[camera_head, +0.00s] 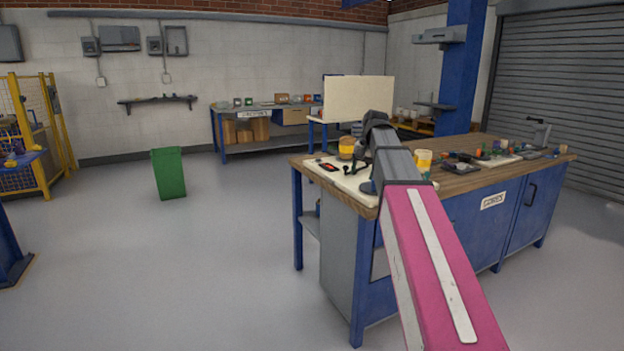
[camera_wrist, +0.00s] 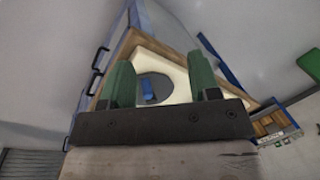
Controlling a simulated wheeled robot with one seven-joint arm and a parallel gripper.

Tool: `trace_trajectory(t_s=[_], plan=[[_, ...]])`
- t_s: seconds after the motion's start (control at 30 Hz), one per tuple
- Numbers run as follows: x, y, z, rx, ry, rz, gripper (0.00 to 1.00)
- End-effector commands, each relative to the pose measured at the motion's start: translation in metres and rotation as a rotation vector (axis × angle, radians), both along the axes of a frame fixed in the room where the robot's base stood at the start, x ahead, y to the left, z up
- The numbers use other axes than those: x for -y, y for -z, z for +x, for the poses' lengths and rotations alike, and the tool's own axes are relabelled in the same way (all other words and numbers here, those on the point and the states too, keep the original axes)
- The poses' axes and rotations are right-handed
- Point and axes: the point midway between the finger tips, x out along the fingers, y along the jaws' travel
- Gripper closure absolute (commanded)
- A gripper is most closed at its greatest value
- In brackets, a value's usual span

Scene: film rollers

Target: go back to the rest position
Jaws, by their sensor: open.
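My gripper (camera_wrist: 160,75) shows in the wrist view with its two green fingers well apart and nothing between them. In the head view my arm reaches out over the near end of the workbench (camera_head: 470,174); the fingers are hidden there. In the wrist view a cream board (camera_wrist: 178,84) lies beyond the fingers, with a round grey area (camera_wrist: 163,82) and a blue piece (camera_wrist: 148,88) in it. I cannot tell how far the fingers are above it. The head view shows the cream board (camera_head: 338,179) on the bench, partly behind my arm.
A yellow-topped roll (camera_head: 347,147) and another yellow roll (camera_head: 423,160) stand on the bench near my arm. Several small parts (camera_head: 490,155) lie farther right. A pale upright panel (camera_head: 358,98) is behind. A green bin (camera_head: 168,173) stands on the open floor at left.

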Motion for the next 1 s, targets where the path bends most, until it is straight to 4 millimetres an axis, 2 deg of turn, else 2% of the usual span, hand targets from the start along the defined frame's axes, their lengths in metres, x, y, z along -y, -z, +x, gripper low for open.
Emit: trace_trajectory(t_s=[0.27,0.47,0.67,1.0], plan=[[0.0,0.037,-0.008,-0.002,-0.011,-0.011,0.44],[0.001,0.076,-0.018,-0.005,-0.026,-0.026,0.44],[0.003,0.139,-0.039,-0.007,-0.054,-0.049,0.44],[0.007,0.259,-0.097,-0.013,-0.127,-0.104,0.44]])
